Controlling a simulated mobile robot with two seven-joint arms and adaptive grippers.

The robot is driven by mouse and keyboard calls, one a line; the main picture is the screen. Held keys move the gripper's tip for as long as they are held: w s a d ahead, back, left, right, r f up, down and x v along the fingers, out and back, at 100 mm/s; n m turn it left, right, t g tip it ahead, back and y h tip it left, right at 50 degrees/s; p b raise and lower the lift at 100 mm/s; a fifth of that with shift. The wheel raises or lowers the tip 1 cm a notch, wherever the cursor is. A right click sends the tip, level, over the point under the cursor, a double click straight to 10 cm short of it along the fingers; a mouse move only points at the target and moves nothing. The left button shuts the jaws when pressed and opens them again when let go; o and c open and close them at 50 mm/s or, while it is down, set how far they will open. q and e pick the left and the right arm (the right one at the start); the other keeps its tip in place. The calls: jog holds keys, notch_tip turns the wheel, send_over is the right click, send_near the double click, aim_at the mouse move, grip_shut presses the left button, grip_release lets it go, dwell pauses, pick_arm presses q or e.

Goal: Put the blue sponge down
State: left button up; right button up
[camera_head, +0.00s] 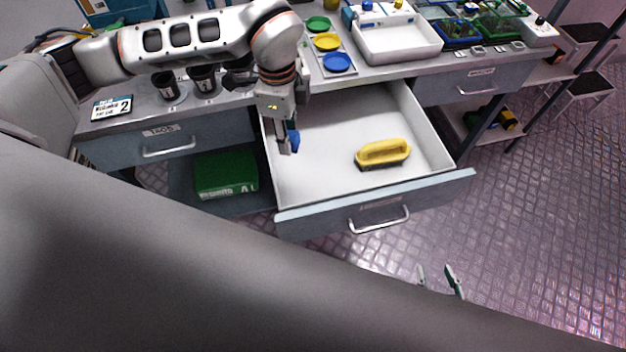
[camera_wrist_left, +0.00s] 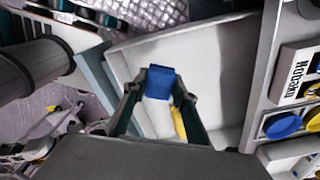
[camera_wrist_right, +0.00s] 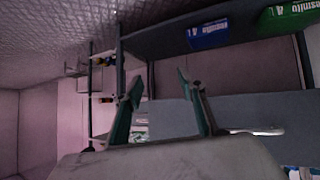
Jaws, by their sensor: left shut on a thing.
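The blue sponge (camera_head: 293,140) is held in my left gripper (camera_head: 287,143), over the left part of the open drawer (camera_head: 310,180). In the left wrist view the sponge (camera_wrist_left: 160,82) shows a blue end and a white part between the two fingers. I cannot tell whether it touches the drawer floor. A yellow brush (camera_head: 383,153) with dark bristles lies in the drawer, right of the sponge. My right gripper (camera_head: 440,280) is open and empty, low in front of the drawer; its spread fingers show in the right wrist view (camera_wrist_right: 160,105).
The drawer floor between sponge and brush is bare. On the counter behind stand dark cups (camera_head: 203,80), coloured discs (camera_head: 326,42) and a white tray (camera_head: 398,42). A closed drawer (camera_head: 165,140) is at left, with a green box (camera_head: 226,174) below.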

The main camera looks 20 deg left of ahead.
pick_arm(q)
jog(key=w+d+r+m+b, duration=0.3)
jog(key=d+m+b, duration=0.25)
jog(key=m, duration=0.75)
send_over(318, 180)
notch_tip(318, 180, down, 15)
jog(key=shift+r, duration=0.1)
jog(key=shift+f+b, duration=0.35)
jog(key=shift+f, duration=1.95)
pick_arm(e)
jog(key=shift+s+a+f, duration=0.1)
jog(key=shift+a+f, duration=0.15)
jog(key=shift+f, duration=0.7)
jog(key=shift+a+f, duration=0.3)
jog(key=shift+f, duration=0.6)
jog(key=shift+s+a+f, duration=0.1)
jog(key=shift+a+f, duration=0.15)
jog(key=shift+f, duration=0.7)
pick_arm(q)
jog(key=shift+f, duration=0.2)
jog(key=o, duration=1.1)
jog(key=shift+c, duration=0.2)
pick_arm(e)
jog(key=shift+f, duration=0.1)
pick_arm(q)
jog(key=shift+r, duration=0.1)
